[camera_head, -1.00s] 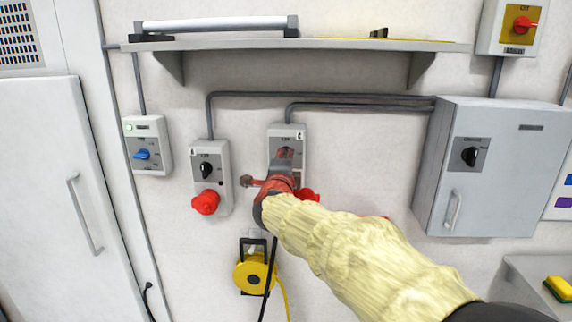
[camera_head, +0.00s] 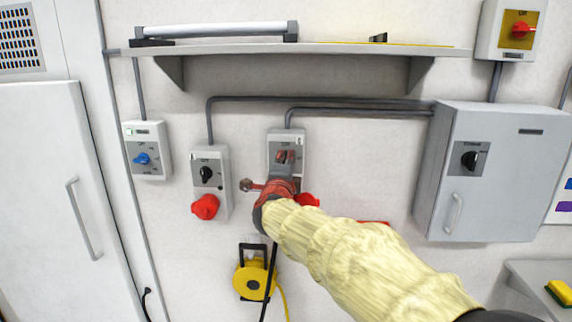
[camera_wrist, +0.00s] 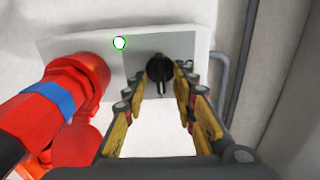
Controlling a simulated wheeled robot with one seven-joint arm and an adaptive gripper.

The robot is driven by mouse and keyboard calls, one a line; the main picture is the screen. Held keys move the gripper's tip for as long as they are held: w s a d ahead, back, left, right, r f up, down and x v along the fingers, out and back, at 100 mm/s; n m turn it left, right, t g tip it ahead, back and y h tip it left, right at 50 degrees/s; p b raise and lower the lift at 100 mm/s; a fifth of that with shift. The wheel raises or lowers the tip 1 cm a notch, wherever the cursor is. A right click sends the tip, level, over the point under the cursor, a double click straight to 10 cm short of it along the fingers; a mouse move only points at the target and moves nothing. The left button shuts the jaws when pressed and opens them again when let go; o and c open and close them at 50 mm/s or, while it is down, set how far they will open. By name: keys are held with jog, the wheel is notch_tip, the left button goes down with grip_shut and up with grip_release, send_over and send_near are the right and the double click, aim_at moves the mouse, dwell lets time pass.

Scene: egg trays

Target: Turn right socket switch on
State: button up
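The right socket box (camera_head: 272,142) is a grey wall unit with a red socket (camera_head: 308,200) low on it. My gripper (camera_head: 285,156) is in front of its switch and covers the knob in the head view. In the wrist view the black knob (camera_wrist: 160,70) shows between the tips of my open gripper (camera_wrist: 160,80). The fingers stand on either side of it; contact is unclear. Its pale mark points down in that picture, across the box's long axis. A red plug with a blue band (camera_wrist: 60,98) sits at the socket.
The left socket box (camera_head: 209,158) has a black knob and red socket. A blue-knobbed switch (camera_head: 142,158) is further left. A grey cabinet (camera_head: 490,190) stands right, a shelf (camera_head: 320,48) above. A yellow cable reel (camera_head: 252,280) hangs below.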

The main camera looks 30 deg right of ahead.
jog(key=v, duration=1.2)
dwell(0.4)
jog(key=a+f+n+y, duration=0.95)
jog(key=a+n, duration=0.35)
jog(key=a, duration=0.2)
jog(key=s+a+f+n+g+y, duration=0.3)
jog(key=s+a+f+n+g, duration=0.1)
jog(key=s+f+n, duration=0.15)
jog(key=s+d+f+n+g, duration=0.1)
jog(key=s+f+n+g, duration=0.5)
jog(key=s, duration=0.9)
jog(key=s+d+h+p, duration=0.1)
jog(key=s+d+h, duration=0.1)
jog(key=s+d, duration=0.3)
jog(key=shift+s+f+t, duration=0.3)
jog(key=shift+s, duration=0.75)
